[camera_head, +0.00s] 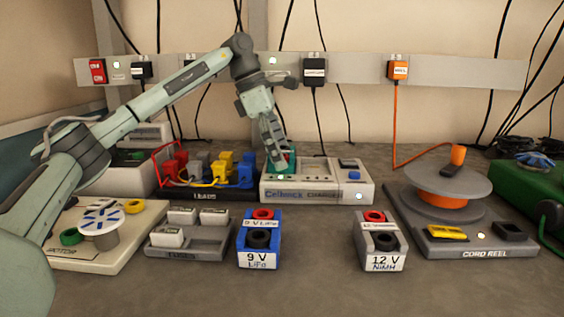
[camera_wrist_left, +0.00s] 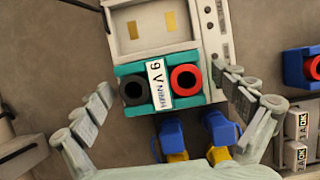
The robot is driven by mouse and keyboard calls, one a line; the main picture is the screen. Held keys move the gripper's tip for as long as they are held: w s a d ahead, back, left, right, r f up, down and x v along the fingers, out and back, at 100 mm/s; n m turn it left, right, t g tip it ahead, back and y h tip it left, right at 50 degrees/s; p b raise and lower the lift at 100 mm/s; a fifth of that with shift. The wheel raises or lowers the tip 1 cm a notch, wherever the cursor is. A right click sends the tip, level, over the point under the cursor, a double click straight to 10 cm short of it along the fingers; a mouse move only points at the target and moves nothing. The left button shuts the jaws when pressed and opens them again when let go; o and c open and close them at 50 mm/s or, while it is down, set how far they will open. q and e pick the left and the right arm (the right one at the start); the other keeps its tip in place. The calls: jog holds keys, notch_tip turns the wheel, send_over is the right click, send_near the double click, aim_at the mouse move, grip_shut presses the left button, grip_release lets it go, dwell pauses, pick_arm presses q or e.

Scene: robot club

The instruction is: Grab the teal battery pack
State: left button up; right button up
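The teal battery pack (camera_wrist_left: 138,72) sits in a bay of the white charger (camera_head: 316,184). In the left wrist view it shows a black and a red terminal and a "9 V NiMH" label. In the head view only part of the teal pack (camera_head: 291,158) shows behind my fingers. My left gripper (camera_head: 279,166) points down at the pack. In the left wrist view the fingers of this gripper (camera_wrist_left: 170,82) are spread on either side of the pack, with a visible gap at each side. My right gripper is not in view.
A blue 9 V pack (camera_head: 259,252) and a grey 12 V pack (camera_head: 379,255) stand in front of the charger. A row of colored plugs (camera_head: 217,172) is left of it, a fuse tray (camera_head: 190,250) front left, a cord reel (camera_head: 446,185) right. Bare bench lies front center.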

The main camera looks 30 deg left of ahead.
pick_arm(q)
jog(key=c, duration=1.2)
jog(key=shift+c, duration=0.9)
jog(key=shift+r, duration=0.2)
